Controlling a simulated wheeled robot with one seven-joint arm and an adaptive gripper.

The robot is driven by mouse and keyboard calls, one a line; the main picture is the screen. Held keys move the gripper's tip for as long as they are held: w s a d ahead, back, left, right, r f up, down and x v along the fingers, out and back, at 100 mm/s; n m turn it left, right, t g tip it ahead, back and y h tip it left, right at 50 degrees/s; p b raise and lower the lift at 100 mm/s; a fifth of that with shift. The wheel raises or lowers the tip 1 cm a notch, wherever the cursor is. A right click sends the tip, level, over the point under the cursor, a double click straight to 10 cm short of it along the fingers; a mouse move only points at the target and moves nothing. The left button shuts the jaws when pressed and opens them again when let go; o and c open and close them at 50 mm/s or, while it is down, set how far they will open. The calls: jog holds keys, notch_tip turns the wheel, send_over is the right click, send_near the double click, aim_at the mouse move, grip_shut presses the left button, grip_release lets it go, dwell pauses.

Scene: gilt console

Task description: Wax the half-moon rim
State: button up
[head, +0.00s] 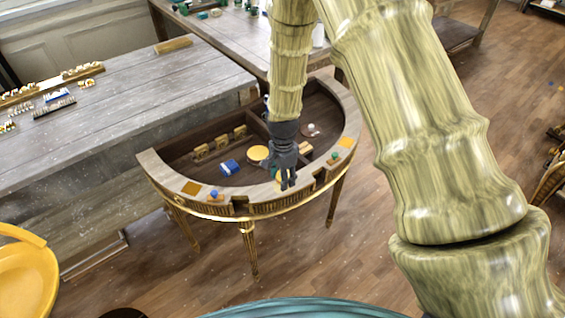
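The half-moon console (240,209) stands in the middle of the head view, with a pale wooden rim (160,172) curving around a recessed dark brown top. The rim's front face has gilt trim. An orange-yellow square patch (191,188) lies on the rim at the left, and another one (346,142) at the right. My gripper (287,184) points down at the front middle of the rim. Something yellow (278,176) shows beside its fingers; I cannot tell whether it is held. The gripper hides part of the rim, and its finger gap is too small to judge.
In the recess are a blue box (229,168), a round yellow disc (258,153) and gilt pieces (222,141). Blue (214,194) and green (334,156) knobs sit on the rim. A grey workbench (120,105) is at left, a yellow chair (25,275) lower left.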

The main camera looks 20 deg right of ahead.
jog(key=shift+d+r+p, duration=0.15)
jog(key=shift+r+p, duration=0.2)
jog(key=shift+r, duration=0.25)
jog(key=shift+r+p, duration=1.4)
jog(key=shift+r, duration=0.6)
jog(key=shift+f, duration=0.1)
